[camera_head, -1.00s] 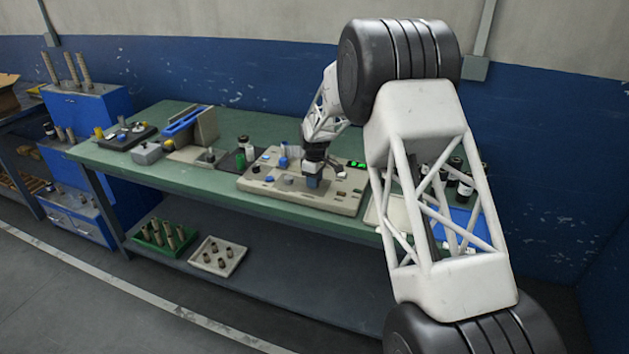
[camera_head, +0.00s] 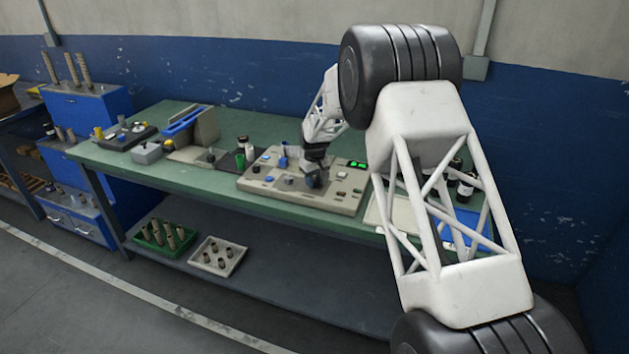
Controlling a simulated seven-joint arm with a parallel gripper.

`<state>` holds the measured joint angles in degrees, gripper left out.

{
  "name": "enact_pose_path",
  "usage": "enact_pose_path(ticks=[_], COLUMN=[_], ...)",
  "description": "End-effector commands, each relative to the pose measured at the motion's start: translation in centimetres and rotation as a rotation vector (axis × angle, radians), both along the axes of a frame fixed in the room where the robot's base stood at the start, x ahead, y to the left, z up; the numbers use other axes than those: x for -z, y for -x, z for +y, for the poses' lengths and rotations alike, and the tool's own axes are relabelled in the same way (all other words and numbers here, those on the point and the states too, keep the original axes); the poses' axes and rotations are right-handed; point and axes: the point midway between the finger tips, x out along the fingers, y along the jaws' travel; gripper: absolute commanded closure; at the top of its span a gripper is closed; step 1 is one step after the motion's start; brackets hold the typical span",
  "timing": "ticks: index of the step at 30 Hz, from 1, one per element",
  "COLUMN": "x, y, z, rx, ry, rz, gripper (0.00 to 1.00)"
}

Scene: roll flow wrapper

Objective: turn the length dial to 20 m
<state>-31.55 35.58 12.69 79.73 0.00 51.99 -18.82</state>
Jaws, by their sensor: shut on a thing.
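The beige control panel (camera_head: 330,205) lies on the green bench. It carries several knobs and buttons and a small green lit display (camera_head: 356,164), whose digits are too small to read. My gripper (camera_head: 314,180) is low over the middle of the panel, shut on a dark blue dial (camera_head: 313,183). The dial is mostly covered by the fingers, and its pointer and scale cannot be made out.
Blue knobs (camera_head: 283,162) stand on the panel left of my gripper. A green bottle (camera_head: 240,158) and a blue-topped machine (camera_head: 185,122) are further left. A pale tray (camera_head: 380,213) and dark bottles (camera_head: 466,186) are on the right, partly behind my arm.

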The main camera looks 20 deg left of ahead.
Motion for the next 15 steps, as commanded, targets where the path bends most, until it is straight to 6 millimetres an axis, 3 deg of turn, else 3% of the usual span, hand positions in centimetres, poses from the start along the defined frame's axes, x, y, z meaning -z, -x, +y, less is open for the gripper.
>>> enact_pose_path(ticks=[11,12,15], x=[-0.05,-0.05,-0.04], y=[-0.02,-0.02,-0.01], z=[0.02,0.02,0.02], rx=[0.007,0.007,0.007], ry=[-0.001,-0.001,-0.001], rz=[-0.001,-0.001,-0.001], gripper=[0.88,0.62,0.46])
